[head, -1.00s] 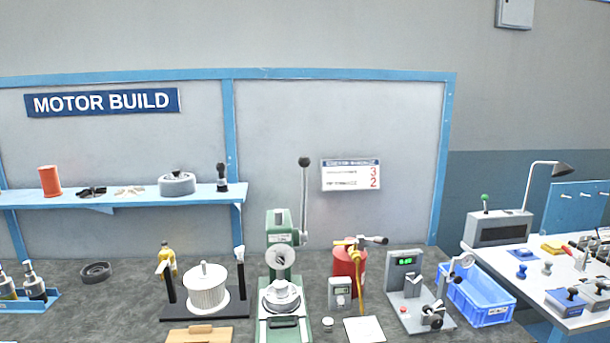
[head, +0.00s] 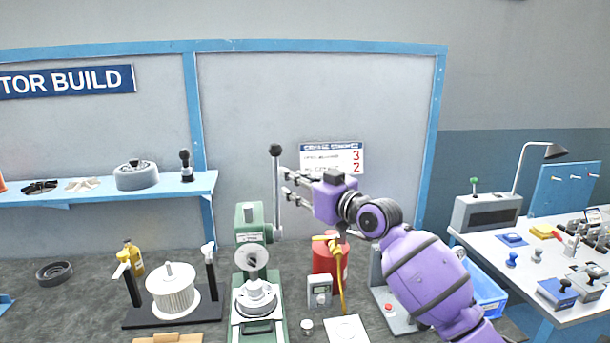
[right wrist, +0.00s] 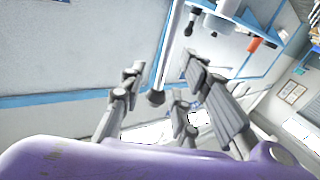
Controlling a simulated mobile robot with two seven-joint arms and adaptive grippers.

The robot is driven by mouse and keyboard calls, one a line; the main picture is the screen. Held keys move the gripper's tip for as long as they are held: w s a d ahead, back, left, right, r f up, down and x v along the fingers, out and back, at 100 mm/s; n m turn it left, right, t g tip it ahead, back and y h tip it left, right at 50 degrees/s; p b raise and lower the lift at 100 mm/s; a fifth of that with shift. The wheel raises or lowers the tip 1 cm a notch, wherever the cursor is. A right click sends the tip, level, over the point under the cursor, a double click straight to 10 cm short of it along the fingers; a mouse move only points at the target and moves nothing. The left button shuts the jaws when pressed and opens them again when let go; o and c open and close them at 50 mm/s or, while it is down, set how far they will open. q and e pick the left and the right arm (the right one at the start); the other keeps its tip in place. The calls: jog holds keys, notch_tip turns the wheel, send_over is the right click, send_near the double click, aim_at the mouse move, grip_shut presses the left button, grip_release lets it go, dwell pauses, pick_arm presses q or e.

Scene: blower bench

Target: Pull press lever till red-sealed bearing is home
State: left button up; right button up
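The green arbor press (head: 248,225) stands on the bench, with its press lever (head: 276,190) upright on its right side, topped by a dark knob (head: 276,150). A round grey metal part (head: 256,298) sits under the ram; I cannot make out a red seal on it. My right gripper (head: 286,184) is open, its fingertips just right of the lever shaft below the knob. In the right wrist view the lever knob (right wrist: 156,98) shows in the gap between the spread fingers (right wrist: 160,75); I see no grip. My left gripper is out of view.
A red canister (head: 330,256) with a yellow hose stands right of the press, near a small grey meter (head: 320,290). A wound stator (head: 172,292) on a black stand is to the left. The wall board (head: 250,110) is behind the lever.

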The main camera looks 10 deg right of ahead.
aim_at(277, 178)
jog(key=shift+w+a+f, duration=0.15)
jog(key=shift+w+a, duration=0.25)
jog(key=shift+a, duration=0.15)
jog(key=shift+w+a+f, duration=0.15)
jog(key=shift+w+a, duration=0.25)
jog(key=shift+a, duration=0.1)
jog(key=x, duration=0.4)
jog(key=shift+w+a+f, duration=0.1)
jog(key=shift+w+f, duration=0.2)
jog(key=shift+w, duration=0.1)
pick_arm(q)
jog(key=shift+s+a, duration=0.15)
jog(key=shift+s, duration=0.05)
pick_arm(e)
jog(key=shift+w+a+r, duration=0.1)
jog(key=shift+w, duration=0.05)
grip_shut()
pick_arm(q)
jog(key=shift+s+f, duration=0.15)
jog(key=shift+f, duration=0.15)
